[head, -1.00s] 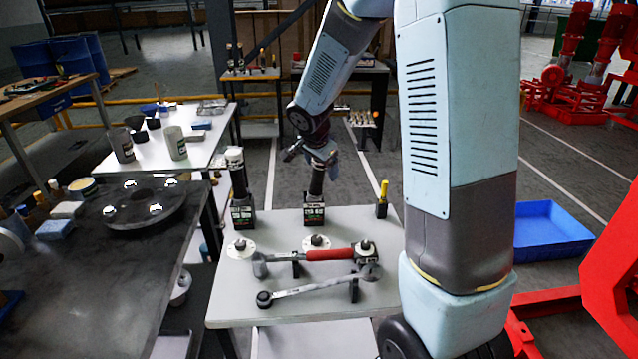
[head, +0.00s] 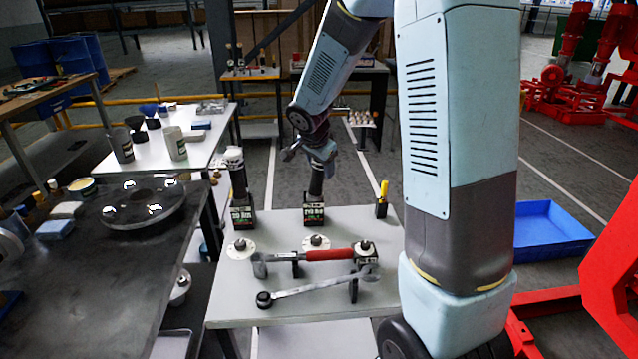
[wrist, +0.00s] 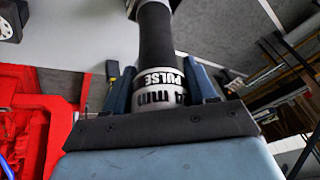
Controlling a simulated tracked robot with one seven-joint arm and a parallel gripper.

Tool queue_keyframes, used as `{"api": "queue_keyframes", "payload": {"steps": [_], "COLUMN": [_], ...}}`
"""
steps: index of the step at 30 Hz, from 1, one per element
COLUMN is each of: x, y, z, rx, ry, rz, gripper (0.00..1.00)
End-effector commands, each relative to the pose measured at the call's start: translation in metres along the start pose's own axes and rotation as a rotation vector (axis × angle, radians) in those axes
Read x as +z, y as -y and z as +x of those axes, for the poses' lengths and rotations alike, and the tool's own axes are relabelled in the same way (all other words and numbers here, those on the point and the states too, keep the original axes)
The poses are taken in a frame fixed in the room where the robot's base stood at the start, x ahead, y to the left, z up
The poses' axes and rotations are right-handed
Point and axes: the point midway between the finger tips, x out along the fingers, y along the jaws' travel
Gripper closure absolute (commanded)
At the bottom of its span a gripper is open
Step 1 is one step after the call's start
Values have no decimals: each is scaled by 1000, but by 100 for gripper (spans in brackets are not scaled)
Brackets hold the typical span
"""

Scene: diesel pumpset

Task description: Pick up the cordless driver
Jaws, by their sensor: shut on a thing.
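The cordless driver (head: 315,192) is dark and stands upright on its blocky battery base with a printed label, at the back middle of the light table. My gripper (head: 323,154) holds it from above near its upper end. In the wrist view the driver's dark body (wrist: 158,45) with a white printed band lies between the blue fingers of my gripper (wrist: 162,85), which are shut on it. The gripper hides the driver's top in the head view. I cannot tell whether its base touches the table.
A similar dark tool (head: 240,190) stands to the left. A yellow-handled tool (head: 383,192) stands to the right. The light table (head: 235,312) has bare room at its front.

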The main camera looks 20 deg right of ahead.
Motion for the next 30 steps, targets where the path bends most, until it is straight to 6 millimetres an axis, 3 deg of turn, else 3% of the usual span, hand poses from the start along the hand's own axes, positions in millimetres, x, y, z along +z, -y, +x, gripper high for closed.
{"api": "queue_keyframes", "payload": {"steps": [8, 14, 30], "x": [0, -7, -46], "y": [-1, 0, 1], "z": [-1, -16, -113], "rx": [1, 1, -3], "ry": [0, -2, -2], "rz": [1, 2, 2], "gripper": [100, 100, 100]}}
